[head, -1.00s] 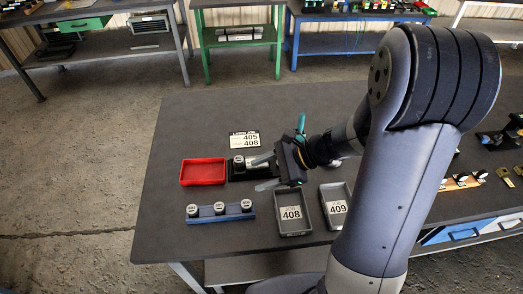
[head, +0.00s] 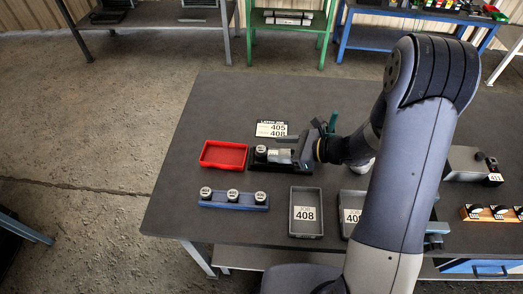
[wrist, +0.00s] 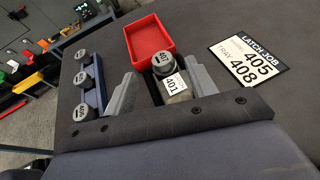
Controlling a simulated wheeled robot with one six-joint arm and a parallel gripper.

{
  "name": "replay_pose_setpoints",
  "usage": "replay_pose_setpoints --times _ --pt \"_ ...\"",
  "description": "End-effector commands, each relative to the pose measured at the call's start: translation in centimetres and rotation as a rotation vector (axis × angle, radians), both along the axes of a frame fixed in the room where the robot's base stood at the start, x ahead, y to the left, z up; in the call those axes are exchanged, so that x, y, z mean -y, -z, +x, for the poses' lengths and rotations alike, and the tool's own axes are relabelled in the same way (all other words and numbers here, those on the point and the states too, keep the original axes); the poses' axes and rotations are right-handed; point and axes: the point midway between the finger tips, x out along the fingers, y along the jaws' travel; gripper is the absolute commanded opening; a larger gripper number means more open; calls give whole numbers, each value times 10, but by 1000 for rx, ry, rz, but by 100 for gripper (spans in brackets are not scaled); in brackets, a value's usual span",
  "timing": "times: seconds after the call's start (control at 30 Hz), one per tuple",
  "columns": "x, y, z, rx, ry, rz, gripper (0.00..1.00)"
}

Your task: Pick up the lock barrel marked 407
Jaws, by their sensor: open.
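A dark round lock barrel (head: 261,149) stands upright at the left end of a black holder (head: 259,168), next to a silver block (head: 279,156). In the wrist view, the barrel's grey cap (wrist: 162,61) carries a number that looks like 401 or 407. The block's white label (wrist: 174,83) reads 401. A blue rack (head: 234,204) holds three more capped barrels; their numbers are too small to read surely. It also shows in the wrist view (wrist: 93,97). My gripper (wrist: 163,74) is open, its fingers on either side of the block, tips near the barrel.
A red tray (head: 223,165) lies left of the holder. A card (head: 271,129) reading 405 and tray 408 lies behind it. Grey trays marked 408 (head: 306,233) and 409 (head: 350,229) stand in front, the second partly behind my arm. An orange rack (head: 490,220) is at right.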

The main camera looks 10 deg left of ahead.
Motion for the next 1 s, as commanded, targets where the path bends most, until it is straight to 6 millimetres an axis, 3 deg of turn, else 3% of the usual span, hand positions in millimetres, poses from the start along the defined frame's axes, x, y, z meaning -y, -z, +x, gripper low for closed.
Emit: replay_pose_setpoints --times 0.3,0.6,1.0 --pt "-35 17 8 -2 -4 -1 54" --pt "-39 19 10 1 0 -1 54" --pt "-38 19 10 -1 -1 -1 21"
